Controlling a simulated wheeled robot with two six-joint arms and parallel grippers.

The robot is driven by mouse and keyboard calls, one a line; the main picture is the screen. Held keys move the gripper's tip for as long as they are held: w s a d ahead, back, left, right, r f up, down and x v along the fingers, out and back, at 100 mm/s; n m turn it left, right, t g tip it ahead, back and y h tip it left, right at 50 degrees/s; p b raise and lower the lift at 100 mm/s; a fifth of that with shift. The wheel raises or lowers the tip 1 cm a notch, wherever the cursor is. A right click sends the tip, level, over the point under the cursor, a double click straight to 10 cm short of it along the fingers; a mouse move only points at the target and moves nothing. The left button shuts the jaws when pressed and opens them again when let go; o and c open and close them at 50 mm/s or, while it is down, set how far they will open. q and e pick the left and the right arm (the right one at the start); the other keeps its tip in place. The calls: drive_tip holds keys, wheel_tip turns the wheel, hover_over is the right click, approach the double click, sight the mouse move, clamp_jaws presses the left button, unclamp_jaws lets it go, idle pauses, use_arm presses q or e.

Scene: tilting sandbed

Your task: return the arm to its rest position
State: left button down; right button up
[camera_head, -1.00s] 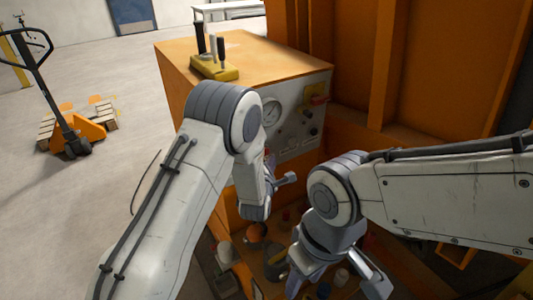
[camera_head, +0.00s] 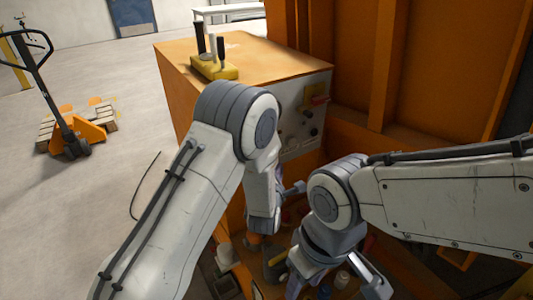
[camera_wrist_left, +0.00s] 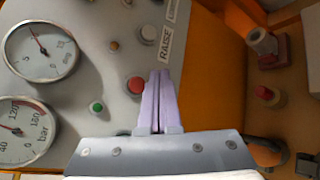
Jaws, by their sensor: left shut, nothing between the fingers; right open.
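My left arm reaches in front of the control cabinet, and its gripper (camera_head: 294,189) is partly hidden at the cabinet front. In the left wrist view the fingers (camera_wrist_left: 158,100) are shut with nothing between them. They lie over the grey panel (camera_wrist_left: 70,75), just right of a red button (camera_wrist_left: 136,85); I cannot tell whether they touch it. My right gripper (camera_head: 335,284) hangs lower, open, fingers apart, above the cluttered low shelf.
The orange cabinet (camera_head: 175,85) carries a yellow lever block (camera_head: 215,72). Two gauges (camera_wrist_left: 38,50) (camera_wrist_left: 25,132), a green button (camera_wrist_left: 97,107) and a white button (camera_wrist_left: 149,33) are on the panel. A pallet jack (camera_head: 80,135) stands at left on open floor.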

use_arm(q)
drive_tip(key=s+d+r+m+g+h, duration=0.1)
drive_tip(key=s+d+r+m+g, duration=0.2)
drive_tip(key=s+m, duration=0.5)
drive_tip(key=s+d+r+m+g+h, duration=0.1)
drive_tip(key=s+d+r+m+g, duration=0.1)
drive_tip(key=s+m+g, duration=0.45)
drive_tip(key=s+a+r+m+g+y, duration=0.1)
drive_tip(key=s+a+r+m+g, duration=0.1)
drive_tip(key=s+a+m, duration=0.3)
drive_tip(key=s+a+r+m+g+y, duration=0.2)
drive_tip(key=s+a+m, duration=0.3)
drive_tip(key=s+m, duration=0.5)
drive_tip(key=s+g, duration=0.1)
drive_tip(key=s, duration=0.7)
drive_tip(key=shift+r+m+g, duration=0.15)
drive_tip(key=shift+m+g, duration=0.2)
